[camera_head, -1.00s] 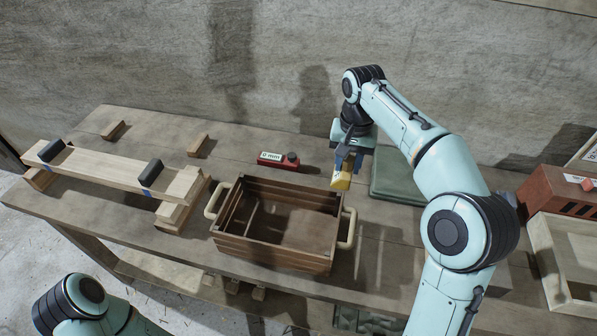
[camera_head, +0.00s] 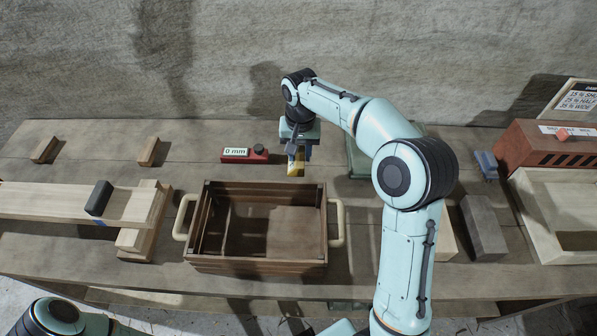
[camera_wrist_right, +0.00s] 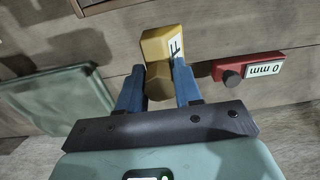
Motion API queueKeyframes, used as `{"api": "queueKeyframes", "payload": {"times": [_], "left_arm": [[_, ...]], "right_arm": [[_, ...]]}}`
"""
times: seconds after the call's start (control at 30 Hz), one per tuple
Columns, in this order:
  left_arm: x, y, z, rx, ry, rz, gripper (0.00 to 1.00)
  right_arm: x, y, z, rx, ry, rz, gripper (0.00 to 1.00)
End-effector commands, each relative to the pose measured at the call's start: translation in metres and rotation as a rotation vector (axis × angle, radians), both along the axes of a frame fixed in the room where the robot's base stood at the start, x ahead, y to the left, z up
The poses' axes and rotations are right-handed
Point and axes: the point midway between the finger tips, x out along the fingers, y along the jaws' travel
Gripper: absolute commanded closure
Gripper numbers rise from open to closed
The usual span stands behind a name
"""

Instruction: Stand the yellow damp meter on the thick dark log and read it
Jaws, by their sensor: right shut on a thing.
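The yellow damp meter (camera_head: 296,168) is held by my right gripper (camera_head: 298,155) above the table, behind the back right part of the wooden crate. In the right wrist view the meter (camera_wrist_right: 157,48) sits between the two blue fingers (camera_wrist_right: 160,90) and shows a white label with dark marks. My right gripper is shut on it. A thick dark block (camera_head: 484,228), which looks like the dark log, lies on the table to the right, beyond my right arm. Only a part of my left arm shows at the bottom left; its gripper is out of view.
The open crate (camera_head: 262,264) with pale handles stands mid-table. Behind it lies a red gauge reading 0 mm (camera_head: 236,154). A pale beam (camera_head: 60,202) is at the left. A green mat (camera_head: 359,160), a red-brown box (camera_head: 548,146) and a pale tray (camera_head: 519,210) are to the right.

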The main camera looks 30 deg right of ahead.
Motion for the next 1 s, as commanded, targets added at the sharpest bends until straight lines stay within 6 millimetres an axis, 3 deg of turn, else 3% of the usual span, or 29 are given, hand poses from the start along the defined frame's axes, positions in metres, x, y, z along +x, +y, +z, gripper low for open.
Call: {"api": "queueKeyframes", "payload": {"times": [0.1,0.27,0.53,1.0], "left_arm": [[-0.002,0.000,-0.003,0.001,0.001,0.000,0.57],[-0.003,0.000,-0.004,0.000,0.002,0.000,0.57],[-0.007,0.000,-0.010,0.000,0.008,0.000,0.57],[-0.009,0.000,-0.012,0.000,0.009,0.000,0.57]], "right_arm": [[0.000,0.000,-0.017,0.000,0.000,0.000,1.00],[0.001,0.000,-0.028,0.000,-0.001,0.000,1.00],[0.000,0.000,-0.073,0.000,0.000,-0.001,1.00],[0.001,0.000,-0.082,0.000,-0.002,0.000,1.00]]}}
